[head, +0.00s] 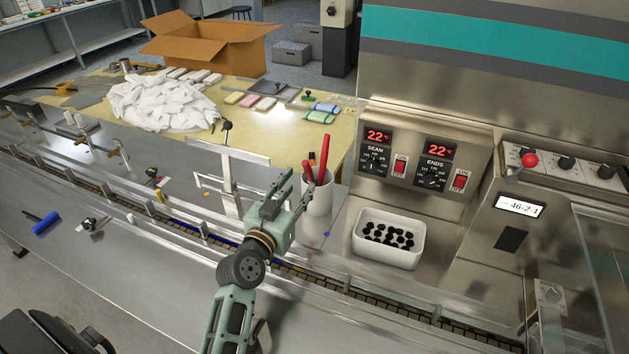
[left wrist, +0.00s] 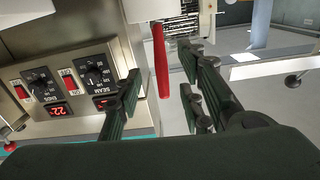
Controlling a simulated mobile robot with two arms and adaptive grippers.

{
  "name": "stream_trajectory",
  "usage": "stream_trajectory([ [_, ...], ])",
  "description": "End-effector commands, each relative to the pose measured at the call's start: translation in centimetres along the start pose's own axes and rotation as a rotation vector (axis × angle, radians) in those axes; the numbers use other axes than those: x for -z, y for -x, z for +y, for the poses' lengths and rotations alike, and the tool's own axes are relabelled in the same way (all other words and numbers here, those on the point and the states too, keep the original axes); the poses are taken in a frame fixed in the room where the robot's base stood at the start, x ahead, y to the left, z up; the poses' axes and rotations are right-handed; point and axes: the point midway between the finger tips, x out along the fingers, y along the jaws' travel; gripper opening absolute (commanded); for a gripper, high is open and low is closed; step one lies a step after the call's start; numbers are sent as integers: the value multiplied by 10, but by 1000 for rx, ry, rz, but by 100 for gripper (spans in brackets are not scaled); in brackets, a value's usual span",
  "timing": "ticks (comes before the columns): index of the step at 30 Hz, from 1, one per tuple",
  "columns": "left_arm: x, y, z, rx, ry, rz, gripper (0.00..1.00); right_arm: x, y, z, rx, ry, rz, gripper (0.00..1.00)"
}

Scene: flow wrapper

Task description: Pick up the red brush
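A white cup (head: 317,194) stands on the machine's metal ledge and holds several upright tools. The tallest is a red handle (head: 325,158), which appears to be the red brush; a shorter red handle (head: 308,171) leans beside it. My left gripper (head: 296,187) is just left of the cup, with its fingers near the cup's side. In the left wrist view, which is turned over, a red handle (left wrist: 160,62) shows between the spread fingers (left wrist: 160,82), and the cup (left wrist: 146,9) is at the top edge. My left gripper is open and empty. My right gripper is not in view.
A white bin of black pieces (head: 388,240) stands right of the cup. Control panels with red displays (head: 378,136) rise behind it. A rail-lined conveyor (head: 330,280) runs below my left arm. A blue roller (head: 46,223) lies at the far left.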

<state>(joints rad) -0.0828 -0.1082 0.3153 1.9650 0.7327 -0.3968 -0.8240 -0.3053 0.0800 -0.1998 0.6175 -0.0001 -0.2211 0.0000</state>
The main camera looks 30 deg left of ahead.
Motion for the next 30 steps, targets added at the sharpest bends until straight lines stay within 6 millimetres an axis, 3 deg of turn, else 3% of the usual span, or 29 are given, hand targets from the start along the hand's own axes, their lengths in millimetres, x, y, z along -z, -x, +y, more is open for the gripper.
stream_trajectory([
  [19, 3, -71, -1, 0, 1, -1, 36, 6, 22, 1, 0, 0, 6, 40],
  [30, 2, -77, -1, 0, 0, -1, 33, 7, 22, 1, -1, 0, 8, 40],
])
